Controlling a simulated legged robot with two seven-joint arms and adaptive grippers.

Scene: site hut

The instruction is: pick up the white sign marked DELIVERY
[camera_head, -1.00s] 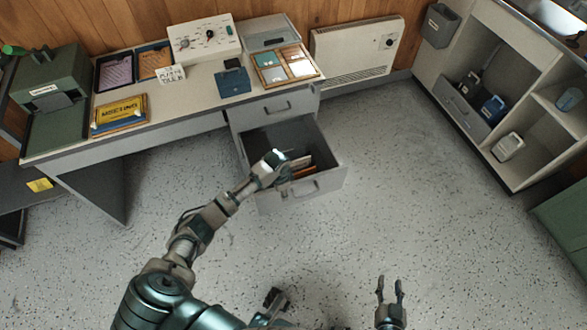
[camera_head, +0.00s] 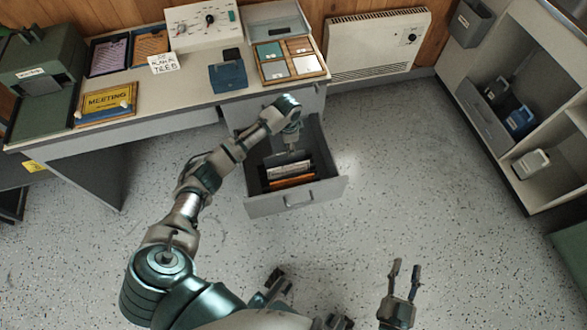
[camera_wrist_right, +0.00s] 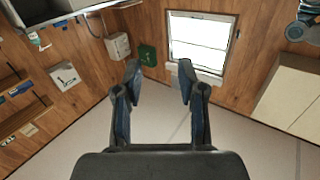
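The open drawer (camera_head: 262,207) under the desk holds several upright signs or files, seen from above. Among them are a pale, whitish edge (camera_head: 277,173) and an orange one (camera_head: 291,182). I cannot read DELIVERY on any of them. My left gripper (camera_head: 290,150) points down into the drawer, just behind these items. Its fingers are small and partly hidden, so I cannot tell whether they are open or touch a sign. My right gripper (camera_head: 405,266) is open and empty above the floor. It also shows open in the right wrist view (camera_wrist_right: 158,75).
On the desk (camera_head: 185,110) stand a yellow MEETING sign (camera_head: 107,102), a small white lettered card (camera_head: 164,63), a blue box (camera_head: 228,77) and a tray of tiles (camera_head: 290,60). A heater (camera_head: 375,45) and a shelf unit (camera_head: 483,122) stand right. The floor between is clear.

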